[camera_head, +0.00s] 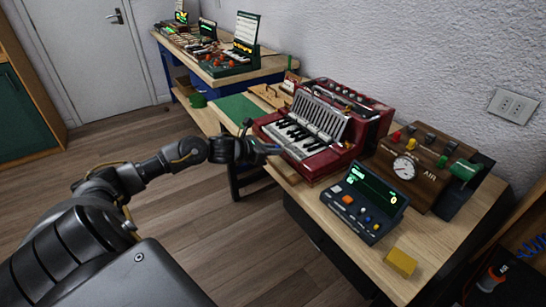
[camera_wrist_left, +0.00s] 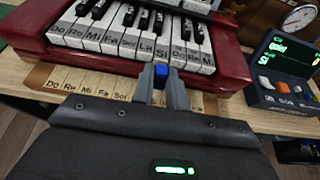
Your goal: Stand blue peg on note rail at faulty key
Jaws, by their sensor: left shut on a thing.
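My left gripper (camera_head: 268,149) is shut on the blue peg (camera_wrist_left: 161,71), at the front edge of the red piano action (camera_head: 318,130). In the left wrist view the peg's blue top shows between the two fingertips, in front of the La and Si keys. The note rail (camera_wrist_left: 88,84) is a pale wooden strip with note names, lying in front of the keys. My fingers hide part of its right half. Whether the peg touches the rail is hidden. My right gripper is out of view.
A dark console (camera_head: 364,202) with a green-lit screen stands right of the piano; its screen reads "Si" in the wrist view. A wooden box with a gauge (camera_head: 404,166) stands behind it. A yellow block (camera_head: 400,262) lies near the front edge. A green mat (camera_head: 243,110) lies left.

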